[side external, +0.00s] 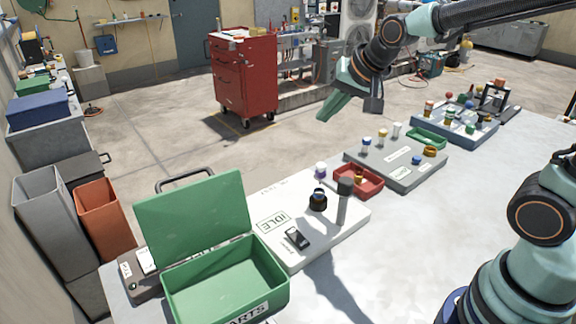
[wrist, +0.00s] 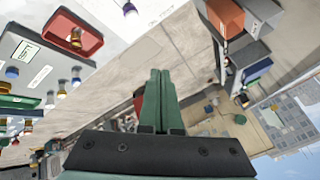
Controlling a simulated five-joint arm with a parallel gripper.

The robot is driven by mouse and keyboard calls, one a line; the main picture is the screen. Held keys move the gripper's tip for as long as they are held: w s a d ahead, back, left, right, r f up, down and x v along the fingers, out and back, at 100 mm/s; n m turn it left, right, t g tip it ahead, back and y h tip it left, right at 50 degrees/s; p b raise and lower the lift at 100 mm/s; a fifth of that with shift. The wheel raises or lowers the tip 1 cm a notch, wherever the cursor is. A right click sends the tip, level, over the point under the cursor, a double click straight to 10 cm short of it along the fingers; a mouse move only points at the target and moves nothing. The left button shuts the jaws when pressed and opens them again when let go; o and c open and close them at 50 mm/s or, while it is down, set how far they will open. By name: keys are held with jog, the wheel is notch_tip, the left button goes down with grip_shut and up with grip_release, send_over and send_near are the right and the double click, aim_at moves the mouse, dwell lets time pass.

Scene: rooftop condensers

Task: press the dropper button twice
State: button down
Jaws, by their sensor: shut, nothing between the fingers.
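A white board (side external: 330,238) lies on the table and bears an IDLE label (side external: 272,222). On it stand a round black knob-like piece (side external: 318,199), a grey post with a dark cap (side external: 343,203) and a small black switch-like block (side external: 297,238). I cannot tell which of these is the dropper button. My gripper (side external: 324,116) is high above and behind the board, apart from everything. In the wrist view its green fingers (wrist: 160,74) are together and empty. The board's pieces do not show clearly in the wrist view.
An open green bin (side external: 225,280) with a raised lid stands left of the board. A red tray (side external: 345,178), also in the wrist view (wrist: 60,25), a grey board (side external: 400,172) with small bottles and a blue tray (side external: 468,137) lie to the right. The table front is clear.

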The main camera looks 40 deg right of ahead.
aim_at(322, 166)
jog(key=shift+f, duration=0.1)
dwell(0.3)
jog(key=shift+f, duration=4.3)
jog(key=shift+f, duration=0.1)
jog(key=shift+a+f, duration=0.1)
jog(key=shift+f, duration=0.25)
jog(key=shift+f, duration=0.6)
jog(key=shift+r, duration=1.05)
jog(key=shift+r, duration=2.5)
